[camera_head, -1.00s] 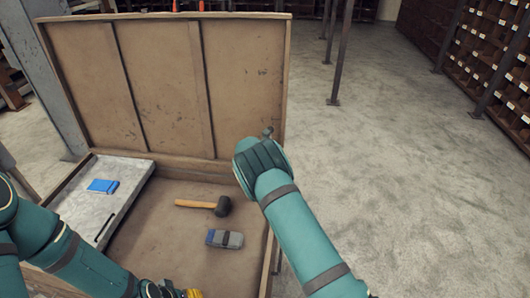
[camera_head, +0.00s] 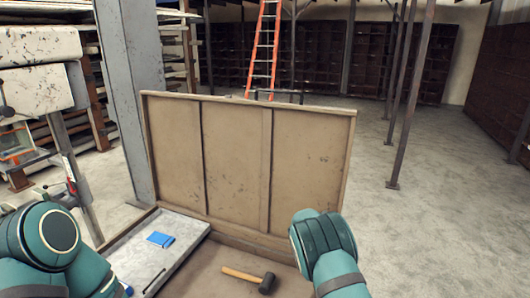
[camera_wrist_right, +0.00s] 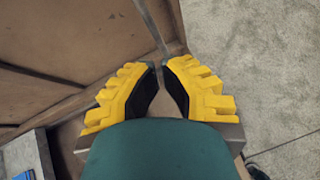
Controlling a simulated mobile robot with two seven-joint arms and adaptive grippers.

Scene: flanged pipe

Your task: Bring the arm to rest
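My right arm (camera_head: 325,245) is in front of the right part of the wooden crate in the head view, its gripper hidden there. In the right wrist view my right gripper (camera_wrist_right: 160,82) shows yellow fingers with black pads. The pads are close together with a narrow gap, and I see nothing between them. Whether this counts as shut is unclear. My left arm (camera_head: 45,245) is bent at the lower left of the head view; its gripper is not in the picture.
The crate's tall board (camera_head: 235,160) stands upright behind its floor. A mallet (camera_head: 250,279) lies inside. A blue item (camera_head: 160,239) rests on a grey tray (camera_head: 145,262). A metal post (camera_head: 130,100) and an orange ladder (camera_head: 262,50) stand beyond. Floor to the right is open.

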